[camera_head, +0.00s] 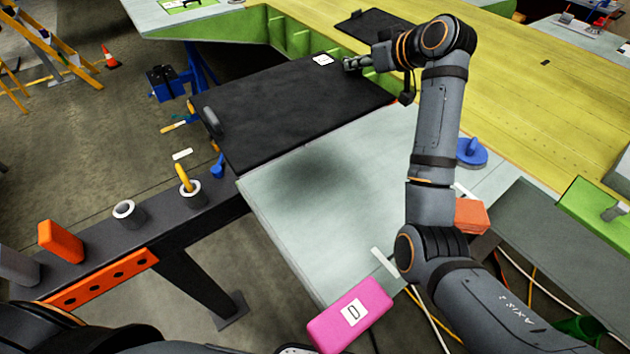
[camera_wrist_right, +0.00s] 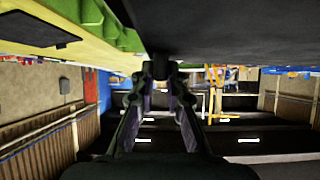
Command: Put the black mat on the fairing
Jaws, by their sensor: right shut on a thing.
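The black mat (camera_head: 290,115) is a large dark rectangular panel with a small white label and a raised grip near its left edge. In the wrist view it fills the top as a dark slab (camera_wrist_right: 225,30). My right gripper (camera_head: 350,63) is at the mat's far right edge. In the wrist view its fingers (camera_wrist_right: 162,68) close together at the slab; the exact contact is partly hidden. The fairing, a pale grey panel (camera_head: 330,210), lies nearer me. A soft shadow falls on it beside the mat, and the mat appears raised. My left gripper is not seen.
A pink block marked D (camera_head: 350,315) lies at the fairing's near edge. A blue suction-cup-like tool (camera_head: 471,153) and an orange block (camera_head: 471,215) are to the right. A dark rail (camera_head: 150,225) with tools runs at left. The fairing's middle is clear.

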